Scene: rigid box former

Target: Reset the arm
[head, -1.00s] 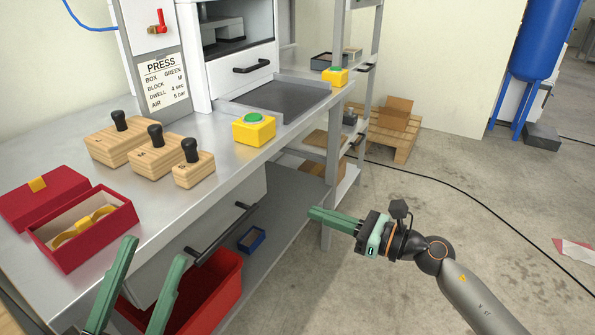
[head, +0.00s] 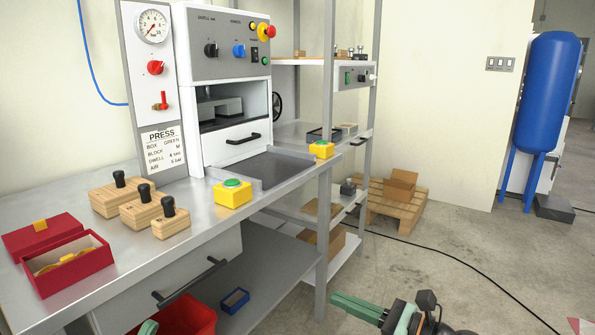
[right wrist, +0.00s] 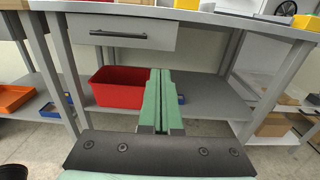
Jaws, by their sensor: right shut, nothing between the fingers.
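My right gripper (head: 357,307) shows at the bottom of the head view, in front of the bench and over the floor. Its green fingers are together with nothing between them. In the right wrist view the closed fingers (right wrist: 160,100) point at the space under the bench, apart from everything. Of my left gripper only a green fingertip (head: 148,327) shows at the bottom edge of the head view, so its opening cannot be seen.
The bench holds a red open box (head: 68,262), several wooden blocks with black knobs (head: 140,208), a yellow button box (head: 232,194) and the press (head: 222,45). A red bin (right wrist: 118,90) sits below the drawer (right wrist: 125,32).

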